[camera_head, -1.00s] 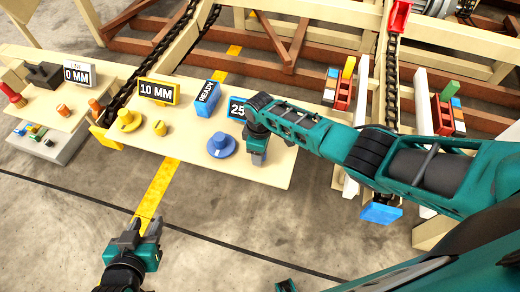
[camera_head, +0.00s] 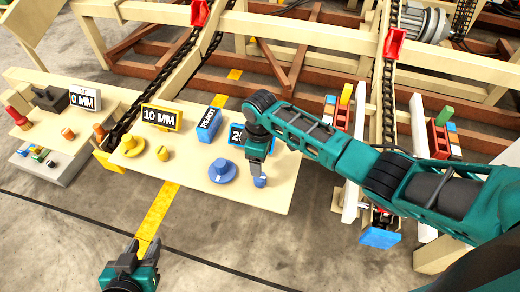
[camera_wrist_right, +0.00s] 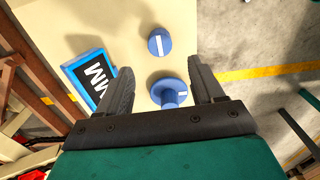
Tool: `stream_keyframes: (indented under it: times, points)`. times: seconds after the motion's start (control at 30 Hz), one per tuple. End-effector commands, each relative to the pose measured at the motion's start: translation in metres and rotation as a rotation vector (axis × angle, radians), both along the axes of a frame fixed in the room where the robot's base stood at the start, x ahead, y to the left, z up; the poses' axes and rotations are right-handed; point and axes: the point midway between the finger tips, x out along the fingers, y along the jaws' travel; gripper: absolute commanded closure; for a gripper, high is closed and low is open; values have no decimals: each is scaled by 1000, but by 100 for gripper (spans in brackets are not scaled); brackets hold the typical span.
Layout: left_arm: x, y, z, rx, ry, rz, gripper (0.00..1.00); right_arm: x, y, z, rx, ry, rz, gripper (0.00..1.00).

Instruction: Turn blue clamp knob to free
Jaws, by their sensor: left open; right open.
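A small blue knob (camera_head: 260,181) stands on the pale board (camera_head: 270,200), right of a wider blue dial (camera_head: 222,172). In the wrist view, the small knob (camera_wrist_right: 160,42) is round with a white line across its top and lies beyond my fingertips. The dial, with its raised hub, also shows there (camera_wrist_right: 170,92), seen between my fingers. My left gripper (camera_head: 144,246) is open and empty, in front of the board.
A blue sign (camera_head: 237,134) stands behind the knobs, partly covered by my arm, beside the blue READY block (camera_head: 208,124). A yellow dial (camera_head: 130,146), yellow knob (camera_head: 163,153) and 10 MM sign (camera_head: 161,116) are left. The floor in front is clear.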

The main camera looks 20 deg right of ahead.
Motion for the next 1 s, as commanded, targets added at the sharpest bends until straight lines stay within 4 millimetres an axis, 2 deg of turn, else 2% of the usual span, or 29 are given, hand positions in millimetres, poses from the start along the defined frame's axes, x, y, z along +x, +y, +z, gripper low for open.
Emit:
stream_keyframes:
  times: [0.1,0.2,0.37,0.83,1.0]
  points:
    - [-1,0,-1,0,2,0,57,0,0,17,0,-1,0,33]
    - [-1,0,-1,1,4,0,57,0,0,26,-1,-1,0,33]
    - [-2,0,-2,1,6,-1,57,0,0,31,-2,1,0,33]
    - [-3,0,-3,1,9,0,57,-1,0,30,1,-1,-1,33]
    - [-3,0,-3,0,8,0,57,-14,13,11,64,-45,-37,33]
